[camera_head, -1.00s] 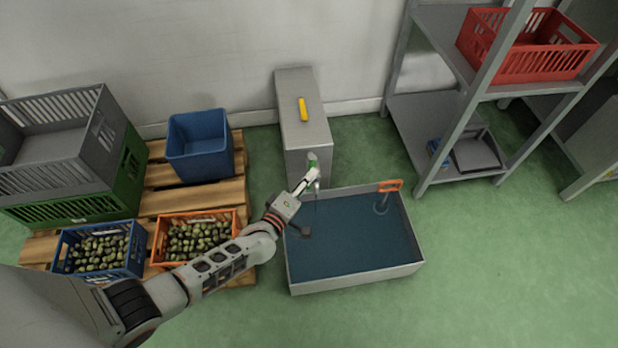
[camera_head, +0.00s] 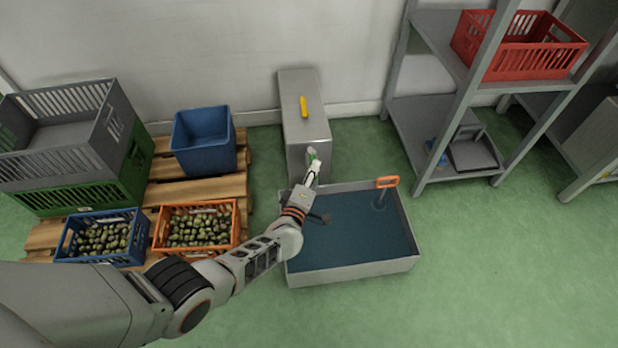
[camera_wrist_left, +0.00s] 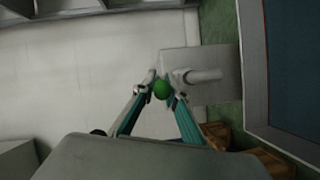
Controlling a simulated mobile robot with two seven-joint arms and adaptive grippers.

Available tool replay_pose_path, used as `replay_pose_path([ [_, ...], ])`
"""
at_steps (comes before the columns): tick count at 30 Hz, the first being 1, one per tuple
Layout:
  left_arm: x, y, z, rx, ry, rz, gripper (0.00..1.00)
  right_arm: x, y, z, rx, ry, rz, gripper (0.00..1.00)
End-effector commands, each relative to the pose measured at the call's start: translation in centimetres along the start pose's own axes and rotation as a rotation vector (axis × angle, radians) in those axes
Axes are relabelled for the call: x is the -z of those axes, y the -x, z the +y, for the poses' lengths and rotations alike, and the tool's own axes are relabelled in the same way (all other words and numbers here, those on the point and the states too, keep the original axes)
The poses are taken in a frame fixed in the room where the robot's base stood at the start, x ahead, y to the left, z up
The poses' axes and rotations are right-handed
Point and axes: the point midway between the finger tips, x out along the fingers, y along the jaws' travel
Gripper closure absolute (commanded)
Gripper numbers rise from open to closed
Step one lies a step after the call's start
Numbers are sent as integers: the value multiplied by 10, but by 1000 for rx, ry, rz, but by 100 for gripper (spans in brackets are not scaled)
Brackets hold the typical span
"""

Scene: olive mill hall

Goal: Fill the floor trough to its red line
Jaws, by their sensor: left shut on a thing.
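My left gripper (camera_head: 312,160) is at the tank's front, shut on a green knob (camera_head: 312,153). In the left wrist view the green knob (camera_wrist_left: 161,90) sits between the fingertips, beside a pale spout (camera_wrist_left: 203,76). The arm hides the spout in the head view. My right gripper is not in view.
A pallet (camera_head: 205,187) at left carries a blue bin (camera_head: 203,142), stacked crates (camera_head: 70,140) and two crates of olives. An orange-handled tool (camera_head: 386,183) stands in the trough's back right corner. A shelf rack (camera_head: 440,130) is at right. The floor right of the trough is clear.

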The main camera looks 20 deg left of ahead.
Motion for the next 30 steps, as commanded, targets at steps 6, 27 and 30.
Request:
replay_pose_path([
  [6,-2,-1,2,22,12,76,100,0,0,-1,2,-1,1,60],
  [27,-4,0,1,24,10,80,73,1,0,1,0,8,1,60],
  [30,-3,1,1,24,10,81,73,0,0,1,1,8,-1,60],
])
